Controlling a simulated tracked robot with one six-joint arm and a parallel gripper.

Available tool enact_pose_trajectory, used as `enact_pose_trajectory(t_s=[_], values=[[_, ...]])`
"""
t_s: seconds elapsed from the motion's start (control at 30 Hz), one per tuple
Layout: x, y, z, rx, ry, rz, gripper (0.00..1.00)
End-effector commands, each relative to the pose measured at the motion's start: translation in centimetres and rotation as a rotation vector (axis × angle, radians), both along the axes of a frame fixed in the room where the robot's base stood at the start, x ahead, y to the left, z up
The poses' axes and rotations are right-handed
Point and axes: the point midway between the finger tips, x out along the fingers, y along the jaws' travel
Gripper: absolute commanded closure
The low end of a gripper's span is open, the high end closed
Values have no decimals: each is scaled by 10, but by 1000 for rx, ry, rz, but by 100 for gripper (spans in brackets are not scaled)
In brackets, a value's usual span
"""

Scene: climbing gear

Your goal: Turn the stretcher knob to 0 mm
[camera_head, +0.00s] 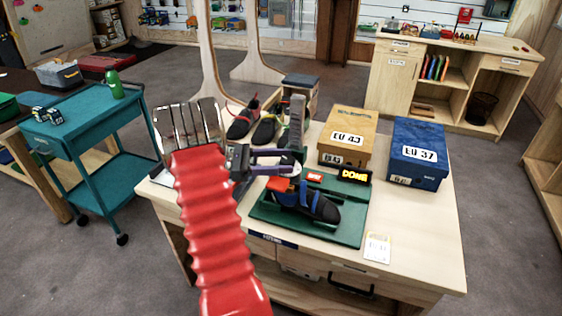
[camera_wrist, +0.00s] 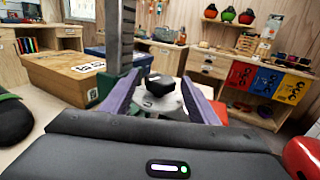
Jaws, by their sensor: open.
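The shoe stretcher is a green base (camera_head: 262,218) on the workbench, with a dark climbing shoe (camera_head: 318,207) with blue parts on it and a grey upright column (camera_head: 296,122). My gripper (camera_head: 288,161) is beside the column, above the shoe. Its two purple fingers are open. In the wrist view, a small black knob-like part (camera_wrist: 160,85) on a pale metal piece appears between and beyond the open fingers (camera_wrist: 162,77). I cannot tell whether they touch it. No mm scale is readable. A lit display (camera_head: 355,176) on the base reads DONE.
A tan EU 43 box (camera_head: 349,138) and a blue EU 37 box (camera_head: 418,154) stand right of the stretcher. More shoes (camera_head: 243,119) lie behind it. A white card (camera_head: 377,247) lies at the front right. A teal cart (camera_head: 95,128) stands left.

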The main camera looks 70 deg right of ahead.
Motion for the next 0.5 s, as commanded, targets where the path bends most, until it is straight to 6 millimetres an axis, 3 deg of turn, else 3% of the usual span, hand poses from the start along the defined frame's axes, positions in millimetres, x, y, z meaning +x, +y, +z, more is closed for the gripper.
enact_pose_trajectory(t_s=[0.13,0.5], values=[[0,0,0,0,0,0,46],[0,0,0,0,0,0,72]])
